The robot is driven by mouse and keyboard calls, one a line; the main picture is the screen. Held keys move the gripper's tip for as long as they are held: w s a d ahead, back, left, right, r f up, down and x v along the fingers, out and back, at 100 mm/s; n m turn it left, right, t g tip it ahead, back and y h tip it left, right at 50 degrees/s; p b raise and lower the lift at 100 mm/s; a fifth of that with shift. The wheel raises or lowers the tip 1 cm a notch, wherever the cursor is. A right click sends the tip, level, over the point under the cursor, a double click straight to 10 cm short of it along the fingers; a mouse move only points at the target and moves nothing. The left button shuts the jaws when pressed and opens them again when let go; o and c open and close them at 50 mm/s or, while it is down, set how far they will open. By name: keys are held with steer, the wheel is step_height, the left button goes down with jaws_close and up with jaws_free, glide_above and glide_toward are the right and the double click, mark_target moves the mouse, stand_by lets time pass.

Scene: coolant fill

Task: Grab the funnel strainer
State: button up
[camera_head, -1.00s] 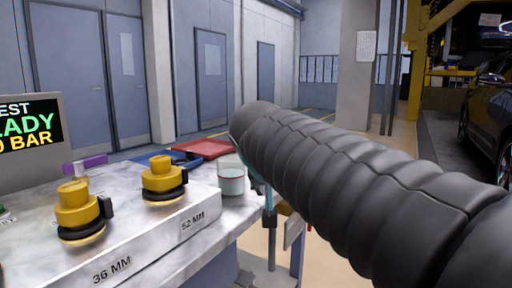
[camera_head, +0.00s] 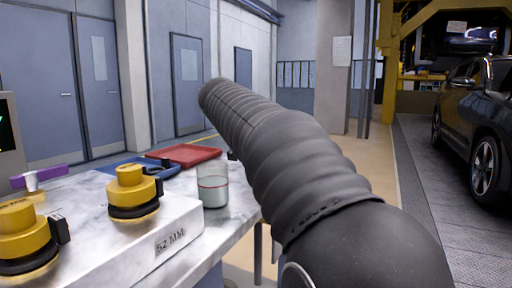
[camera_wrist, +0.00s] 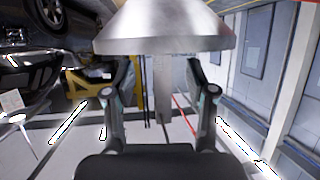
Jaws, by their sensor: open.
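The funnel strainer (camera_wrist: 165,27), a shiny metal cone with a wide rim, fills the top middle of the wrist view, which is upside down. Its narrow end is cut off by the picture's edge. My gripper (camera_wrist: 158,66) is open, with one finger on each side and its tips close to the rim. I cannot tell whether they touch it. Nothing shows between the fingers but the background. In the head view, my arm covers the middle, and I make out neither the gripper nor the funnel.
A workbench (camera_head: 92,195) holds a block marked 52 MM (camera_head: 170,240), yellow-and-black caps (camera_head: 132,188), a clear cup (camera_head: 212,188), a red tray (camera_head: 185,154), a blue tray (camera_head: 142,169) and a purple-handled item (camera_head: 38,176). A dark car (camera_head: 480,125) stands right. Open floor lies beyond the bench.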

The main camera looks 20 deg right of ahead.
steer(key=shift+w+a+p+x, duration=0.1)
steer(key=shift+p+x, duration=0.15)
steer(key=shift+x, duration=1.25)
steer(key=shift+w+a+p+x, duration=0.1)
steer(key=shift+p+x, duration=0.1)
steer(key=shift+x, duration=1.35)
jaws_close()
